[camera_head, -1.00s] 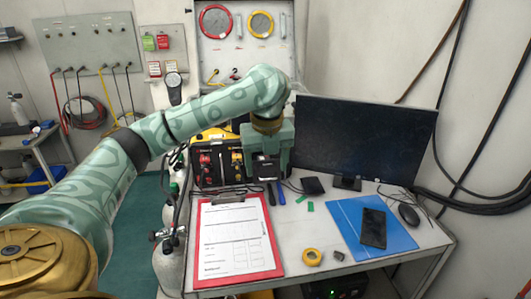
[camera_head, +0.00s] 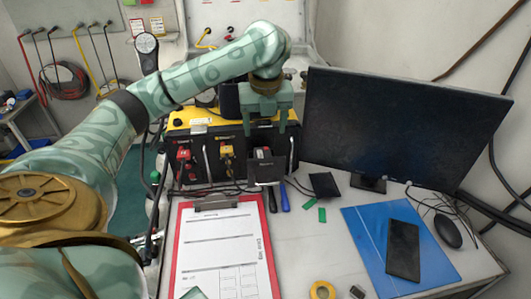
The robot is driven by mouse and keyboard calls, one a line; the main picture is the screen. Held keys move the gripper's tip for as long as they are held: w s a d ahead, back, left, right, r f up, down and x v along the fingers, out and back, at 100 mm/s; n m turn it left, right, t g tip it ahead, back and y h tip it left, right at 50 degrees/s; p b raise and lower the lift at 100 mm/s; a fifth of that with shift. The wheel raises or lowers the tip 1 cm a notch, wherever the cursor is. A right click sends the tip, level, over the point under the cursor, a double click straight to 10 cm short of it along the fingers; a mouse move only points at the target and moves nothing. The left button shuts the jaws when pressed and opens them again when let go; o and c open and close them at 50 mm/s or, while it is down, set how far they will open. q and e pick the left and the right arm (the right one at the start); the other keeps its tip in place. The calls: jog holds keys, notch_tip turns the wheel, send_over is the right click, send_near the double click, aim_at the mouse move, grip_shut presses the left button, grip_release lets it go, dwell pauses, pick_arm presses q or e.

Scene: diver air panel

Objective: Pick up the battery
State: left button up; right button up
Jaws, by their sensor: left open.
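My left gripper (camera_head: 265,122) hangs with its fingers pointing down in front of the black-faced air panel (camera_head: 222,166). Its jaws are apart, with nothing seen between them. A dark box-shaped piece (camera_head: 266,171) stands at the panel's lower right front, below the gripper. A small dark block (camera_head: 357,291) lies at the table's front, right of a yellow tape roll (camera_head: 322,290). I cannot tell for certain which of these is the battery. My right gripper is not clearly seen.
A red clipboard (camera_head: 273,262) lies in front of the panel. A large monitor (camera_head: 400,125) stands right of the gripper. A blue folder (camera_head: 370,242) carries a black phone (camera_head: 403,250), with a mouse (camera_head: 447,231) beside it. Bare table shows between clipboard and folder.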

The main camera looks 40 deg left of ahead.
pick_arm(q)
jog(key=b, duration=0.2)
send_over(263, 155)
jog(key=f, duration=0.4)
jog(key=shift+w+d+f, duration=0.15)
jog(key=shift+d+f, duration=0.1)
jog(key=shift+f, duration=0.45)
jog(key=f+b, duration=0.4)
jog(key=f, duration=0.1)
jog(key=shift+a, duration=0.2)
jog(key=shift+f+b, duration=0.1)
jog(key=shift+b, duration=0.3)
jog(key=shift+r, duration=0.2)
jog(key=shift+c, duration=0.6)
jog(key=c, duration=1)
jog(key=shift+c, duration=1)
pick_arm(e)
notch_tip(263, 155, down, 7)
jog(key=s, duration=0.1)
jog(key=shift+s+f+g, duration=0.2)
jog(key=shift+s+g, duration=0.1)
